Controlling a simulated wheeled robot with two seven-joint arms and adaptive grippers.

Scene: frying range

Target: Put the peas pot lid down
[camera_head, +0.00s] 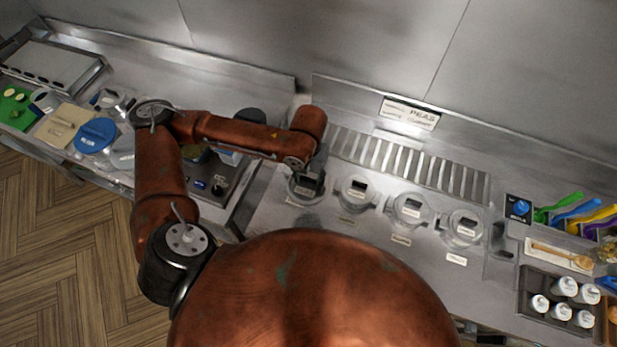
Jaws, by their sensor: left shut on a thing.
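My left gripper (311,184) is at the leftmost place in a row of round pots on the steel counter. It is shut on a pot lid (297,187), which the dark fingers largely cover. I cannot tell whether the lid touches the pot beneath it. The other pots to the right, the second (357,193), the third (410,210) and the rightmost (464,228), have labelled lids on them. The small labels are too blurred to read. My right gripper is out of view.
A slotted grille (400,155) lies behind the pots. At the right are coloured-handled utensils (575,212) and a tray (538,318) of white jars. At the left are a blue round lid (95,136) and a beige board (64,126). My body hides the front counter.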

